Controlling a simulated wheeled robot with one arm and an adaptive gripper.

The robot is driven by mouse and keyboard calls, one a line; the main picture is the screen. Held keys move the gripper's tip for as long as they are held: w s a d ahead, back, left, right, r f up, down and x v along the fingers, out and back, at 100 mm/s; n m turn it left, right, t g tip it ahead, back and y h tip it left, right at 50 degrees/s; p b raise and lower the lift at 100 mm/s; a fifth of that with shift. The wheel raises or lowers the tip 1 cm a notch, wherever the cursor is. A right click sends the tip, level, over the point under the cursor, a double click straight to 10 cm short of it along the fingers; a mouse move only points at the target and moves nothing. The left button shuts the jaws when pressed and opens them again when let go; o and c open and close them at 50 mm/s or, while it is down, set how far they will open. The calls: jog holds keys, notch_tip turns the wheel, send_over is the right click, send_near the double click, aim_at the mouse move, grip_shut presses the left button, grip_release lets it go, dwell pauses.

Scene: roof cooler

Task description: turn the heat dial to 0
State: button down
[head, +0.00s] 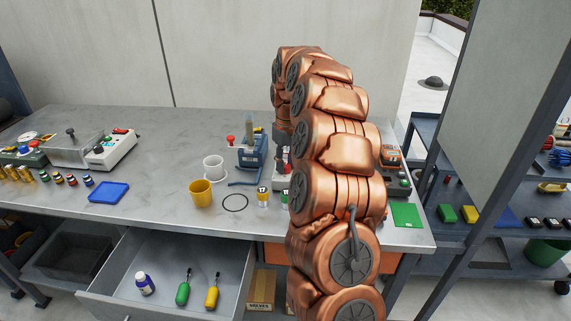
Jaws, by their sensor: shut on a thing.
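My copper arm rises in front of the workbench and bends down at the back. The dark grey part of my gripper (284,140) shows at the arm's left edge, pointing down over a white and grey device (281,162). My arm covers most of this device. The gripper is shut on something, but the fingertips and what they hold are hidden. I cannot make out the heat dial or its setting.
A blue device (252,152), white cup (214,167), yellow cup (201,193) and black ring (235,203) stand or lie left of my arm. A green pad (406,215) lies right of it. An open drawer (172,262) juts out in front.

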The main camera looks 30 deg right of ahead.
aim_at(286, 164)
jog(key=shift+n, duration=0.8)
jog(key=shift+w, duration=0.1)
jog(key=c, duration=0.8)
grip_release()
jog(key=shift+r, duration=0.1)
jog(key=r, duration=1.1)
jog(key=shift+d+r, duration=0.25)
jog(key=shift+r, duration=0.15)
jog(key=shift+a, duration=0.1)
